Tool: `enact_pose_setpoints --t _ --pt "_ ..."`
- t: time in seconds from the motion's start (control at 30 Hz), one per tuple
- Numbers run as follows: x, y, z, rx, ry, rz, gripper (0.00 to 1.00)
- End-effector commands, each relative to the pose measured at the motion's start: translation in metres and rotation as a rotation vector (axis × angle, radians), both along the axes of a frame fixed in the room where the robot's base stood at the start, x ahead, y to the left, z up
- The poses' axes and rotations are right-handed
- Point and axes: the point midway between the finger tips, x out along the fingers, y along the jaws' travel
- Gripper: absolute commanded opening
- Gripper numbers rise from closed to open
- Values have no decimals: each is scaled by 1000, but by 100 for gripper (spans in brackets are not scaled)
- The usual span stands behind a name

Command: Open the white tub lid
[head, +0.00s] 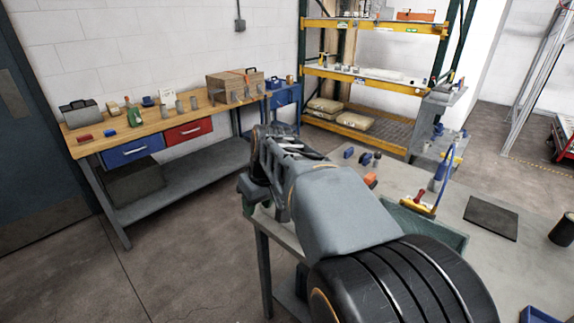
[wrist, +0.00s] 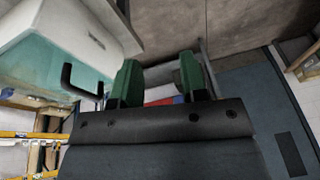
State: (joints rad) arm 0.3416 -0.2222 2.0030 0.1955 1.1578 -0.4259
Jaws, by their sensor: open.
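In the wrist view a white tub (wrist: 75,22) fills the upper left, with a pale teal face (wrist: 35,55) on its near side. A black bent handle (wrist: 82,75) stands out beside that face, just left of my fingers. Which part is the lid, and whether it is shut, I cannot tell. My gripper (wrist: 160,80) has two green fingers spread apart with nothing between them. It is right of the handle, apart from it in the picture.
A grey table (head: 400,180) carries a teal tray (head: 400,215), a dark mat (head: 491,218), a black cylinder (head: 562,230) and several small items. A wooden-topped workbench (head: 140,130) stands at the left wall. A yellow-beamed shelf (head: 375,83) is behind. Open floor lies at the left front.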

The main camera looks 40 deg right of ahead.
Motion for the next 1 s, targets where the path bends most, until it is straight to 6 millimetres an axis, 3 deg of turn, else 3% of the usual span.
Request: enact_pose_setpoints --t 0.03,0.2,0.4,0.5,0.63,1.0 --pt "14 -27 22 21 -1 -5 40" --pt "39 -104 64 80 -40 47 40" --pt "43 -167 89 111 -97 101 40" --pt "44 -180 91 118 -112 117 40" --pt "48 -183 80 121 -119 127 40" --pt "72 -164 17 121 -117 129 40"
